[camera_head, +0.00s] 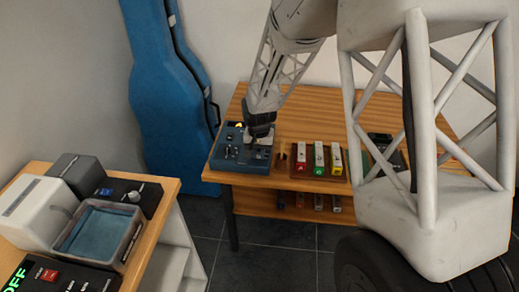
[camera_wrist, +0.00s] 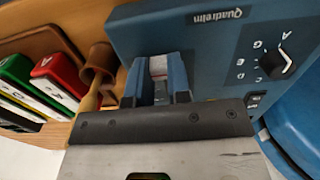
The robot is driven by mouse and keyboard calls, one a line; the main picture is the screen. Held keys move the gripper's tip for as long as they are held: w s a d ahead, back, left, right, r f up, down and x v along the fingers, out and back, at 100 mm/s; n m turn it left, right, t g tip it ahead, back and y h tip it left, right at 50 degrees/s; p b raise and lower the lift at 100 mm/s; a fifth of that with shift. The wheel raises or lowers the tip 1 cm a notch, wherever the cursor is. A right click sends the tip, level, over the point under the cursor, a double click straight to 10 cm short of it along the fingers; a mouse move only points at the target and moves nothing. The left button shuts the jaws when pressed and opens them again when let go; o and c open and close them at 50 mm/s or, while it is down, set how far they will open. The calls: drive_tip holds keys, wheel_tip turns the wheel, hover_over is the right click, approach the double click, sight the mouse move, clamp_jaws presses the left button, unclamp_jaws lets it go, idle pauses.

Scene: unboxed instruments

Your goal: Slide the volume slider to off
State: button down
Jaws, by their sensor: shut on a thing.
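The blue control box (camera_head: 226,153) stands at the left end of the wooden table; the wrist view shows its blue panel (camera_wrist: 205,45) with the word Quadrelm. My gripper (camera_head: 259,140) is down at the right part of the box. In the wrist view my gripper (camera_wrist: 157,78) has its two fingers on either side of a small pale slider knob (camera_wrist: 158,67) and is shut on it. The fingers hide most of the slider's track, and I cannot read any off mark. A black rotary knob (camera_wrist: 275,65) with letters around it sits to the right.
A wooden stand with a mallet (camera_wrist: 96,72) is close beside the box. Colored bell bars (camera_head: 319,160) lie to its right on the table (camera_head: 230,120). A blue instrument case (camera_head: 165,90) leans behind, left. A separate table at lower left holds several devices.

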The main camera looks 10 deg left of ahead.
sight(259, 154)
drive_tip(key=shift+s, duration=0.2)
drive_tip(key=c, duration=1)
unclamp_jaws()
drive_tip(key=shift+c, duration=0.2)
drive_tip(key=shift+r, duration=0.1)
drive_tip(key=shift+r, duration=3.8)
drive_tip(key=shift+d+r, duration=0.1)
